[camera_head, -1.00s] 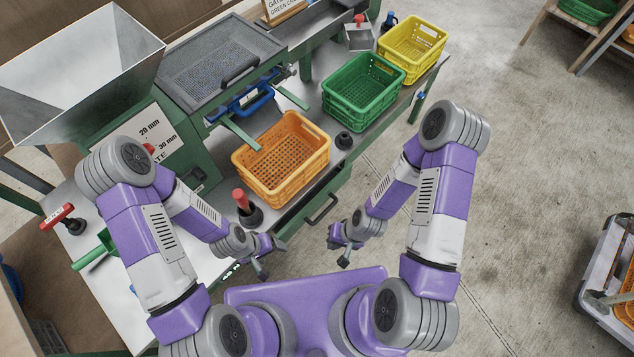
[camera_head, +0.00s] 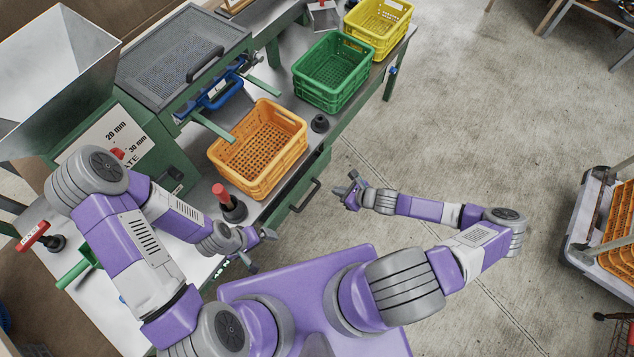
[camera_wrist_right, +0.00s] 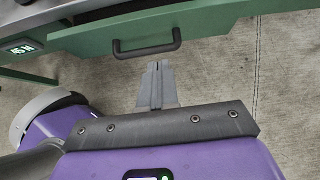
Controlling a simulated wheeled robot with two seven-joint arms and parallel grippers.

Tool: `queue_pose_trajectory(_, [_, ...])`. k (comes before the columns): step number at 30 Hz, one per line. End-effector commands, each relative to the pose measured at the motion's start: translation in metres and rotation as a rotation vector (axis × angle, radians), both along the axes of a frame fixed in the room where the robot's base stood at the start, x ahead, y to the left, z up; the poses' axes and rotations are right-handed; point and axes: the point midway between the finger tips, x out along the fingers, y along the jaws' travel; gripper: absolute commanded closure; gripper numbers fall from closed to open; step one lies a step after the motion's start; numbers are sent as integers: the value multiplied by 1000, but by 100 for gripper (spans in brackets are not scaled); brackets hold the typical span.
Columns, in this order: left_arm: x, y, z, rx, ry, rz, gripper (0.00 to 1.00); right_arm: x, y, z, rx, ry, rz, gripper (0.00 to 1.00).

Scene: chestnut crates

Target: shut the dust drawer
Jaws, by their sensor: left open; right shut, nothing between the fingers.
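The dust drawer (camera_head: 292,192) has a green front with a dark bar handle (camera_head: 307,195), under the table edge beside the orange crate. In the right wrist view the drawer front (camera_wrist_right: 215,25) crosses the top, its handle (camera_wrist_right: 147,46) just beyond my fingers. How far it stands out is hard to tell. My right gripper (camera_head: 349,186) is shut and empty, right of the handle and apart from it; its closed fingers (camera_wrist_right: 156,84) point at the handle in the wrist view. My left gripper (camera_head: 260,250) is open and empty, near the table's front edge, left of the drawer.
An orange crate (camera_head: 228,176), a green crate (camera_head: 314,95) and a yellow crate (camera_head: 365,45) stand along the table. A red-topped knob (camera_head: 222,196) is near the front edge. The floor right of the table is clear up to a trolley (camera_head: 585,220).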

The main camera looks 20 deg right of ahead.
Motion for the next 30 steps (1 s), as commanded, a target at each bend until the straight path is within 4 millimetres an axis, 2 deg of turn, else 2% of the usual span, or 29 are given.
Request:
queue_pose_trajectory(5, [0,0,-8,0,0,0,0,11,7,-14,7,2,-13,100])
queue_pose_trajectory(17, [0,0,-40,0,0,0,0,59,46,-71,6,2,-9,100])
queue_pose_trajectory(22, [0,0,-46,0,0,0,0,79,60,-68,3,0,-8,100])
queue_pose_trajectory(30, [0,0,-49,0,0,0,0,90,68,-67,2,2,-8,100])
